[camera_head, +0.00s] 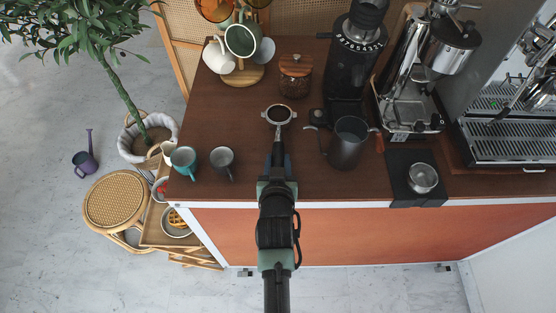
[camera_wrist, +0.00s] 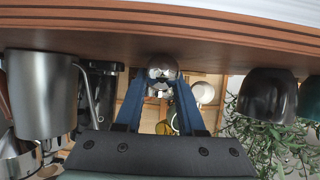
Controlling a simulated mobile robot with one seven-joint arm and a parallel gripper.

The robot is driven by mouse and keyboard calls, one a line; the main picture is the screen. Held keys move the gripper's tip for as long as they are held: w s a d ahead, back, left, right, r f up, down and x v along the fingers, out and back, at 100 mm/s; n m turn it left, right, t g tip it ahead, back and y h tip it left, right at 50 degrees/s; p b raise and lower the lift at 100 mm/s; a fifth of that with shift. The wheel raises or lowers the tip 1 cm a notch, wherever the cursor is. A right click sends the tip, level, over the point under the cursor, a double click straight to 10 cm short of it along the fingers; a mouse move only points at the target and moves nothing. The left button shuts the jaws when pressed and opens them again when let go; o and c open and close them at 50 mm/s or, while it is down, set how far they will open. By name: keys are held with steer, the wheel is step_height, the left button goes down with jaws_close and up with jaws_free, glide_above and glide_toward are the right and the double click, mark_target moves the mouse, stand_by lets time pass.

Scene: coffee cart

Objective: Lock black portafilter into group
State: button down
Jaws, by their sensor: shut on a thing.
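The black portafilter (camera_head: 278,115) has a round metal basket and shows over the dark counter, basket facing away from me. My gripper (camera_head: 278,160) is shut on its handle. In the wrist view the blue fingers of my gripper (camera_wrist: 160,92) close in on the portafilter's metal head (camera_wrist: 162,70); the handle is mostly hidden. The espresso machine (camera_head: 510,130) stands at the far right, partly cut off by the picture edge. A dark handle sticks out of its front. I cannot make out an empty group clearly.
A dark pitcher (camera_head: 348,143) stands just right of the portafilter. Behind are a black grinder (camera_head: 357,60), a silver grinder (camera_head: 412,75) and a wood-lidded jar (camera_head: 295,75). Two cups, teal (camera_head: 185,160) and grey (camera_head: 222,160), stand left. A black mat (camera_head: 402,175) holds a metal cup.

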stand_by(0.4)
steer(key=shift+w+r+p, duration=0.1)
steer(key=shift+r+p, duration=0.25)
steer(key=shift+r, duration=0.15)
steer(key=shift+r+p, duration=1.85)
steer(key=shift+r, duration=0.35)
